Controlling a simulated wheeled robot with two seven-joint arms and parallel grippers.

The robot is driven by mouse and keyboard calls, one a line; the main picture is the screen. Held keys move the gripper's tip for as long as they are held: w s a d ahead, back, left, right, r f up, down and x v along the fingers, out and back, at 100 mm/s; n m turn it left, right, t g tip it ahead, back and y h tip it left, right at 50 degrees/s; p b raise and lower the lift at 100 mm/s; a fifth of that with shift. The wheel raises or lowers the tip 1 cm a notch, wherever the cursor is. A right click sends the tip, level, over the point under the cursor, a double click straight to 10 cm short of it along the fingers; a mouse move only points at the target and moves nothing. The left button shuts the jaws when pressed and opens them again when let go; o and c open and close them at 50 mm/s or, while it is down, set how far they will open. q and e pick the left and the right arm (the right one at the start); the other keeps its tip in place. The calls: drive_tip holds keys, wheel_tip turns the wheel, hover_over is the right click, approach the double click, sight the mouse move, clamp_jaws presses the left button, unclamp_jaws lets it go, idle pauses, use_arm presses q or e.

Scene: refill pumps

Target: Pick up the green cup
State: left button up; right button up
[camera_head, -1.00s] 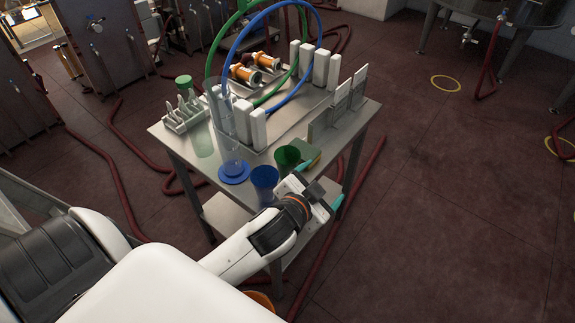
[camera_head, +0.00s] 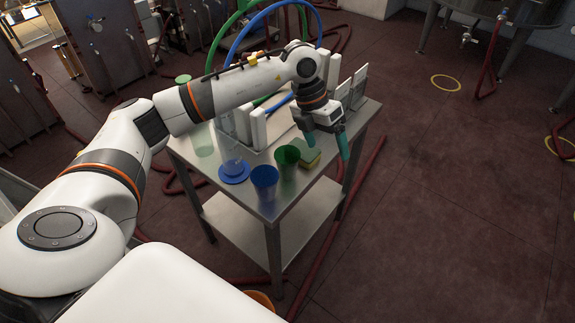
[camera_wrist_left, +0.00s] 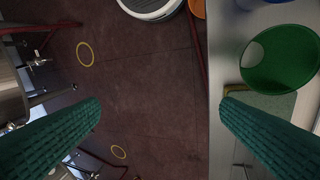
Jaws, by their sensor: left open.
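The green cup (camera_head: 286,161) stands upright on the metal table (camera_head: 292,198), just right of the blue cup (camera_head: 264,182). It looks empty and open at the top. In the left wrist view the green cup (camera_wrist_left: 280,60) is at the upper right, beyond the right finger and not between the fingers. My left gripper (camera_head: 326,150) is open, pointing down, with teal fingers, above the table's right edge and to the right of the green cup. It holds nothing. My right gripper is not in view.
A green and yellow sponge (camera_head: 309,158) lies right beside the green cup, close to my left fingers. A blue disc-shaped piece (camera_head: 234,171) lies to the left. White blocks, metal holders and looping hoses stand behind. Floor lies beyond the table's right edge.

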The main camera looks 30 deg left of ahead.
use_arm(q)
drive_tip(key=a+r+n+y, duration=0.15)
drive_tip(key=a+y, duration=0.25)
drive_tip(key=a, duration=0.6)
drive_tip(key=p, duration=0.2)
approach(288, 155)
drive_tip(key=s+d+f, duration=0.1)
drive_tip(key=f, duration=0.1)
drive_tip(key=shift+g, duration=0.3)
drive_tip(key=f, duration=0.2)
drive_tip(key=s+f+p, duration=0.1)
drive_tip(key=f, duration=0.1)
drive_tip(key=shift+d, duration=0.2)
drive_tip(key=shift+w+f, duration=0.1)
drive_tip(key=shift+f, duration=0.5)
drive_tip(key=c, duration=1)
